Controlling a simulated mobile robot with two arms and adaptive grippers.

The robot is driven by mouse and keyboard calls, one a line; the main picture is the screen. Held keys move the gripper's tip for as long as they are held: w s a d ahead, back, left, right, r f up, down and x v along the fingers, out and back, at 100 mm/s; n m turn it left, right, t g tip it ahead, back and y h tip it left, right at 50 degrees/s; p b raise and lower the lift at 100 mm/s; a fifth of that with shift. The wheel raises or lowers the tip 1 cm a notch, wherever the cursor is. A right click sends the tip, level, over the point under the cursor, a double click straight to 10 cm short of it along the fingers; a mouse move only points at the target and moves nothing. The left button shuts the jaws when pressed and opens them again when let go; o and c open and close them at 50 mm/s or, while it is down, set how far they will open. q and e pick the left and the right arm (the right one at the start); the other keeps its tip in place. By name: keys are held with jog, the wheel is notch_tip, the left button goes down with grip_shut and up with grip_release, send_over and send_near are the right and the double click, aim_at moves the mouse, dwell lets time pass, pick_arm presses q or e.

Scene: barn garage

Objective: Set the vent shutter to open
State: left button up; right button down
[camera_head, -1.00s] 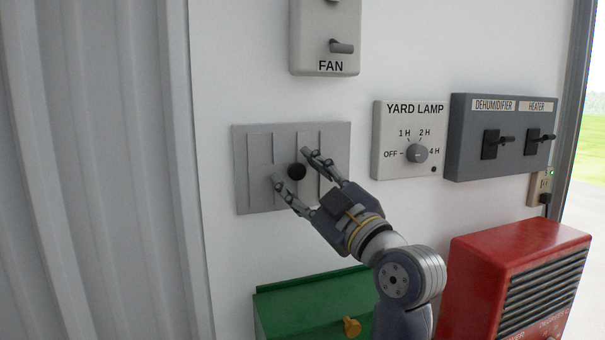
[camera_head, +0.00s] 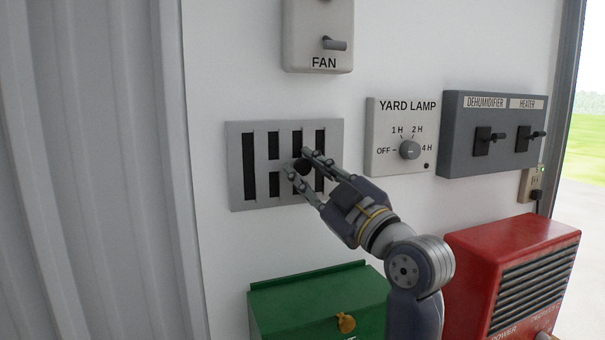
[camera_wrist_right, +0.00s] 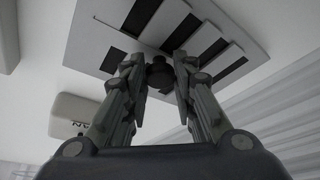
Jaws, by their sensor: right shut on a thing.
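The vent shutter (camera_head: 237,196) is a grey rectangular plate on the white wall, with several dark vertical slots showing open. Its round black knob (camera_head: 303,167) sits right of the plate's middle, partly hidden by the fingers. My right gripper (camera_head: 298,162) is shut on the knob. In the right wrist view the plate (camera_wrist_right: 88,38) with its dark slots lies ahead, and the knob (camera_wrist_right: 159,75) is between the two fingertips. My left gripper is not in view.
A fan switch box (camera_head: 318,40) is above the vent. A yard lamp dial (camera_head: 409,149) and a dark box with two switches (camera_head: 492,134) are to the right. A green box (camera_head: 315,300) and a red heater-like unit (camera_head: 510,270) stand below. Corrugated metal (camera_head: 90,170) is at left.

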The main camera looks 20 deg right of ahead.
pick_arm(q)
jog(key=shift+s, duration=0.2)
pick_arm(e)
jog(key=shift+d, duration=0.15)
jog(key=c, duration=1.3)
grip_release()
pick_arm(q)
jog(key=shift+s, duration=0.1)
pick_arm(e)
jog(key=shift+w+d, duration=0.1)
jog(key=shift+d, duration=0.1)
jog(key=shift+s+f, duration=0.1)
jog(key=shift+s, duration=0.15)
jog(key=v, duration=0.7)
jog(key=shift+f, duration=0.1)
